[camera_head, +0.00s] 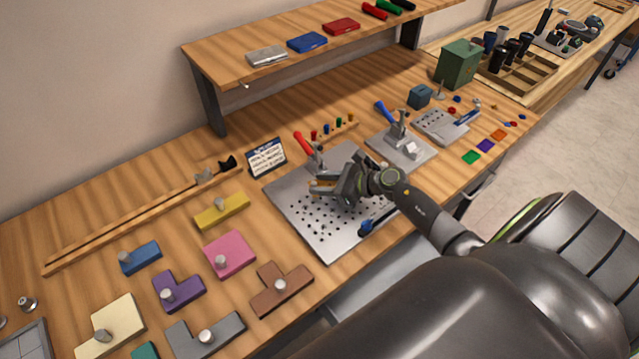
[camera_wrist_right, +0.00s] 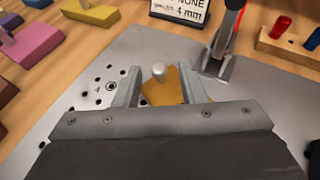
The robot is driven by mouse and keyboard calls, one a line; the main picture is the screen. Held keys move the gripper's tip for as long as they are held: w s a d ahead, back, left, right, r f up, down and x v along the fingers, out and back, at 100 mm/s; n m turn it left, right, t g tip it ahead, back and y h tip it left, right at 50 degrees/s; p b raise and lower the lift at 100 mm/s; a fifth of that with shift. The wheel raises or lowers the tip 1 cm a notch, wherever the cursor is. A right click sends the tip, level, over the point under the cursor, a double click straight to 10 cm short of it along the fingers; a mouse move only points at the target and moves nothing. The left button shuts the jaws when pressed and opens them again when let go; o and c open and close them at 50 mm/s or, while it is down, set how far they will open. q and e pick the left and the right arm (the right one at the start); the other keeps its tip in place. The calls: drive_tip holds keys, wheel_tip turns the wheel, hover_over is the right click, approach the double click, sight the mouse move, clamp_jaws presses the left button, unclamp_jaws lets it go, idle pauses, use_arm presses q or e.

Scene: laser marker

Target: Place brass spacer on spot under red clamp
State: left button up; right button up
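The brass spacer, a yellow-orange plate (camera_wrist_right: 163,90) with a small pale knob, lies between the fingertips of my right gripper (camera_wrist_right: 158,88) in the right wrist view. The fingers stand apart with a gap on each side of the knob. In the head view my right gripper (camera_head: 325,187) is over the grey perforated plate (camera_head: 345,243) and mostly hides the spacer. The red clamp (camera_head: 304,145) stands at the plate's back edge, just behind the gripper; its metal base also shows in the right wrist view (camera_wrist_right: 218,62). The spot under it is not clear to see. My left gripper is out of view.
A blue-handled clamp (camera_head: 400,135) stands on another plate to the right. A sign (camera_head: 267,157) stands behind the perforated plate. Pink (camera_head: 229,252), brown (camera_head: 282,290) and other knobbed shapes lie to the left. A blue-handled tool (camera_head: 378,222) lies at the plate's front right.

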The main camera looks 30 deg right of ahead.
drive_tip(key=v, duration=0.3)
drive_tip(key=b+v, duration=0.1)
drive_tip(key=v, duration=0.2)
drive_tip(key=b+v, duration=0.1)
drive_tip(key=v, duration=0.2)
drive_tip(key=shift+s+d+f, duration=0.2)
drive_tip(key=shift+s, duration=0.05)
drive_tip(key=shift+b+v, duration=0.4)
drive_tip(key=shift+v, duration=0.45)
drive_tip(key=shift+r, duration=0.1)
